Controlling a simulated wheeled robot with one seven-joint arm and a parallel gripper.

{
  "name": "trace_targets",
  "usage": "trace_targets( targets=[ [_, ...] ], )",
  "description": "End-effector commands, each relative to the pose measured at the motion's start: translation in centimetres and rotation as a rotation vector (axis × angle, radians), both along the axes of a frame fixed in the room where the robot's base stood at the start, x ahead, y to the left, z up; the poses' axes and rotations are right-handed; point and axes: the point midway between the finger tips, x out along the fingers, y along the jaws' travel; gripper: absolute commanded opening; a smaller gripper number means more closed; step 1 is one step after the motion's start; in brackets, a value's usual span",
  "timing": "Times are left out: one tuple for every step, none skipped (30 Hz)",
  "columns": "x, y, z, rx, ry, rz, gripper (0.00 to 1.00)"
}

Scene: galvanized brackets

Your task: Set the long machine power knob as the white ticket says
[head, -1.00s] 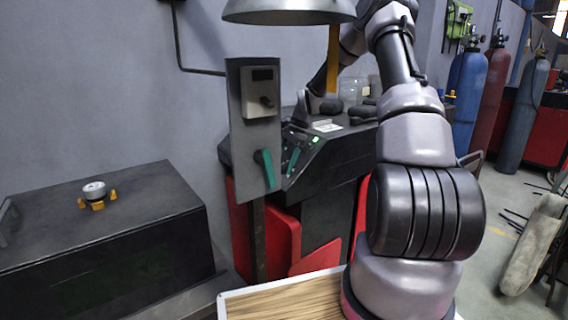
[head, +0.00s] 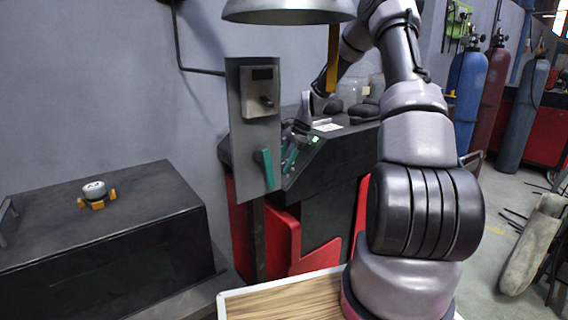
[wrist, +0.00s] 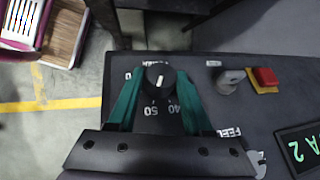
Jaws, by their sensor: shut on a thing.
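The knob (wrist: 158,76) is round and black with a white pointer mark, in the middle of the wrist view. White numbers 50 and 40 are printed beside it on the dark panel of the long machine (head: 345,160). My gripper (wrist: 157,82) is shut on the knob, one teal finger on each side. In the head view my gripper (head: 290,158) is at the machine's sloped face, where the knob is hidden. A white ticket (head: 328,127) lies on the machine top; its writing is too small to read.
A grey knob (wrist: 230,81) and a red button (wrist: 265,77) on yellow sit right of the gripped knob. A green-lit display (wrist: 302,147) is at the far right. An upright grey panel (head: 240,130) with a teal lever stands left of my gripper. A lamp shade (head: 288,10) hangs above.

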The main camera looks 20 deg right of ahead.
Motion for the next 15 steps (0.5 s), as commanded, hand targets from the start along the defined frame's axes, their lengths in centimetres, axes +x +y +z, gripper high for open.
trace_targets(
  targets=[
    [0.12, 0.01, 0.11, 0.0, -0.003, 0.0, 0.0],
    [0.12, 0.01, 0.11, 0.0, -0.003, 0.0, 0.62],
    [0.11, 0.01, 0.1, 0.0, -0.003, 0.0, 0.77],
    [0.11, 0.01, 0.1, 0.0, -0.002, 0.0, 0.8],
    [0.11, 0.0, 0.09, 0.0, -0.002, 0.0, 0.8],
    [0.1, 0.0, 0.08, 0.0, -0.002, 0.0, 0.8],
    [0.09, 0.0, 0.07, 0.0, -0.002, 0.0, 0.8],
    [0.08, 0.0, 0.07, -0.001, -0.002, 0.0, 0.8],
    [0.07, 0.0, 0.06, -0.001, -0.002, 0.0, 0.8],
    [0.07, 0.0, 0.06, -0.001, -0.002, 0.0, 0.8],
    [0.06, 0.0, 0.05, -0.001, -0.002, 0.0, 0.8],
    [0.06, -0.02, 0.07, -0.001, -0.002, 0.0, 0.8],
    [0.06, -0.05, 0.13, -0.001, -0.002, 0.0, 0.8],
    [0.06, -0.1, 0.23, -0.001, -0.002, 0.0, 0.8],
    [0.06, -0.23, 0.46, 0.0, -0.002, 0.0, 0.8]
  ],
)
